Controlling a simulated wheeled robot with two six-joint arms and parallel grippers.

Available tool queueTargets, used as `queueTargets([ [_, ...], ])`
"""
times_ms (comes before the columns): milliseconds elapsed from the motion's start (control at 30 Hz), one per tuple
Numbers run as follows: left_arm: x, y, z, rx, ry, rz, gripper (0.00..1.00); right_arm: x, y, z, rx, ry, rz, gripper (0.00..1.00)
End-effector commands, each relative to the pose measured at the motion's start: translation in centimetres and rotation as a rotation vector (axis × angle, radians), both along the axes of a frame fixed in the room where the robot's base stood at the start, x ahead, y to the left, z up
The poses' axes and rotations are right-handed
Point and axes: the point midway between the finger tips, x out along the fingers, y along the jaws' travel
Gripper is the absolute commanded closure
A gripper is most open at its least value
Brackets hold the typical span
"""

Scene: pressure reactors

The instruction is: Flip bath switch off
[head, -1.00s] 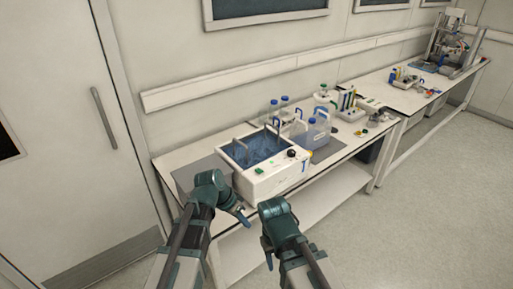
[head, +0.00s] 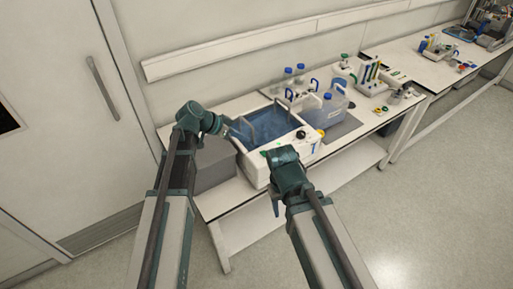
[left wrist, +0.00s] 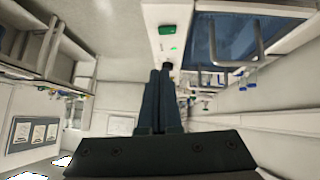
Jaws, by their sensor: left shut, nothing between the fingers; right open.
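The white water bath (head: 308,148) stands on the near bench with blue water inside. Its green switch (left wrist: 167,30) and a small green light show on the white panel in the left wrist view. In the head view the switch is hard to make out near my right wrist. My left gripper (head: 238,131) is shut and empty, over the bath's left side in the head view. In the left wrist view its fingertips (left wrist: 161,68) are close together just below the switch, with no clear contact. My right gripper (head: 274,205) is open and empty in front of the bath.
A blue-capped jug (head: 325,108) stands right of the bath, with bottles (head: 300,70) behind it. A tube rack (head: 370,80) is further right. Metal handles rise from the bath. The floor in front is clear.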

Motion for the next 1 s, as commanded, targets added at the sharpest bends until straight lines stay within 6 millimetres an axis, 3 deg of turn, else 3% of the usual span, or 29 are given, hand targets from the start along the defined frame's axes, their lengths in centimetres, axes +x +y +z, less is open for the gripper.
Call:
queueTargets([
  [533, 3.4, -6.2, -7.6, 0.002, 0.0, -0.004, 1.0, 0.0, 0.0, -7.6, 0.0, 0.0, -0.002, 0.5],
  [800, 2.9, -6.4, -10.1, 0.001, 0.001, 0.0, 1.0, 0.0, 0.0, -10.1, 0.0, 0.0, -0.002, 0.5],
  [1000, 2.8, -6.4, -10.8, 0.001, 0.001, 0.0, 1.0, 0.0, 0.0, -10.8, 0.0, 0.0, -0.002, 0.5],
])
